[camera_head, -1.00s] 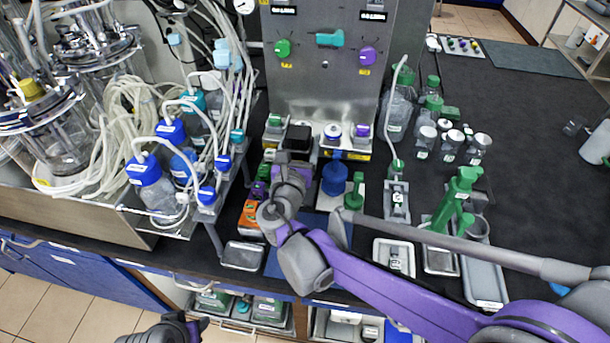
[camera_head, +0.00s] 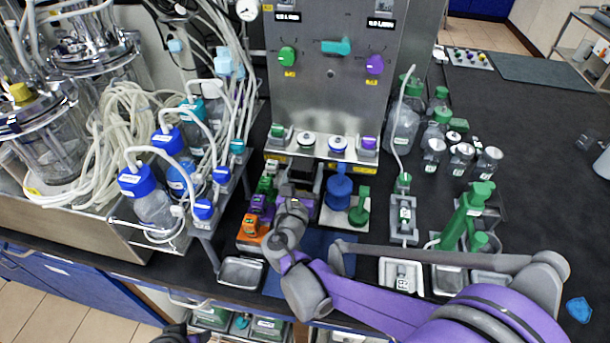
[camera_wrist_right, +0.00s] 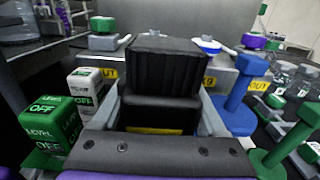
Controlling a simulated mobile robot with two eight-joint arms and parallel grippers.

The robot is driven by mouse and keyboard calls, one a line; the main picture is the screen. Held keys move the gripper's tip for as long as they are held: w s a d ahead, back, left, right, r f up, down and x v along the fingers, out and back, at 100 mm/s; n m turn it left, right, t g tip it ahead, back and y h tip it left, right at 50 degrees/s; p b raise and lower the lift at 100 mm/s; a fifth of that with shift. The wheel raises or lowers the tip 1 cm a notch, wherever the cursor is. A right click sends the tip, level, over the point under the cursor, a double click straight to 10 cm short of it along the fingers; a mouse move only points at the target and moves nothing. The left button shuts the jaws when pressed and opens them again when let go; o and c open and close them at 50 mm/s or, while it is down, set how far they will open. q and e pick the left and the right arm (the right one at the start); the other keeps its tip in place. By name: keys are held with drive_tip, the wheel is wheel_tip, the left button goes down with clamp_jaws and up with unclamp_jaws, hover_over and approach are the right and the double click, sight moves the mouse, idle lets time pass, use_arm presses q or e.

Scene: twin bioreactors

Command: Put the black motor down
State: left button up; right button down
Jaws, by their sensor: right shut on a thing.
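The black motor (camera_wrist_right: 165,68) is ribbed and boxy. In the right wrist view it stands upright between the two grey fingers of my right gripper (camera_wrist_right: 163,112), which is shut on it. In the head view the motor (camera_head: 303,172) shows partly, just past my right gripper (camera_head: 296,190), in front of the steel panel's ledge. My gripper and wrist hide its lower part there, and I cannot tell whether its base touches anything. My left gripper (camera_head: 182,333) shows only as a dark piece at the bottom edge of the head view; its jaws are not clear.
Green, purple and orange labelled blocks (camera_head: 250,226) stand left of my right gripper. A blue stand (camera_head: 339,188) and a green one (camera_head: 359,210) stand close on its right. Pump heads (camera_head: 306,141) line the ledge behind. An empty metal tray (camera_head: 240,271) lies front left.

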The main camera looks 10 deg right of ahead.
drive_tip(key=shift+f, duration=0.65)
drive_tip(key=shift+f, duration=0.15)
drive_tip(key=shift+c, duration=1)
unclamp_jaws()
drive_tip(key=shift+s+r, duration=0.1)
drive_tip(key=shift+r, duration=0.1)
drive_tip(key=v, duration=1.2)
drive_tip(key=shift+f, duration=0.1)
